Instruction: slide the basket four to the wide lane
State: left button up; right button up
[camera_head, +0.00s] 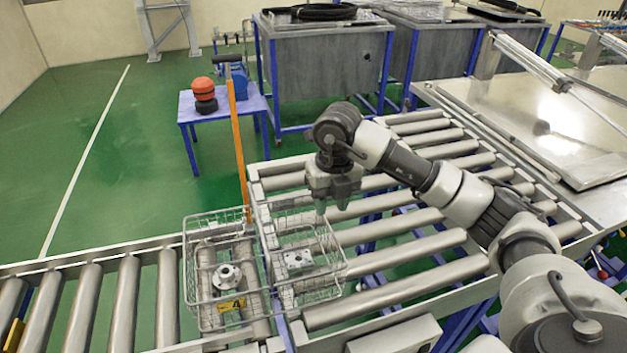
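A wire basket with a yellow label reading 4 (231,306) stands on rollers at the right end of the left roller lane (95,300). It holds a round metal flange. A second wire basket (318,288) stands close beside it on the right, over the near left corner of the wide roller lane (410,255), and holds a metal block with holes. My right gripper (333,208) points down at the far right corner of this second basket, its fingers apart; whether it touches the rim I cannot tell. My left gripper is out of view.
An orange upright bar (237,145) stands behind the baskets. A blue table (225,108) with orange and black round parts is farther back. A steel plate (560,120) lies right of the wide lane. My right arm covers part of the lane; its other rollers look clear.

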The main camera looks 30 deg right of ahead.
aim_at(331, 234)
jog(key=shift+w+d+r, duration=0.1)
jog(key=shift+w, duration=0.15)
jog(key=shift+s+r, duration=0.15)
jog(key=shift+s, duration=0.15)
jog(key=f+p, duration=0.1)
jog(key=f, duration=0.1)
jog(key=s+f+p, duration=0.1)
jog(key=f, duration=0.2)
notch_tip(331, 234, down, 4)
jog(key=shift+p, duration=0.5)
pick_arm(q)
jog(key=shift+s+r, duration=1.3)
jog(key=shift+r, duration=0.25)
pick_arm(e)
jog(key=shift+a+f, duration=0.2)
jog(key=shift+f, duration=0.55)
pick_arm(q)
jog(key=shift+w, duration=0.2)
pick_arm(e)
grip_shut()
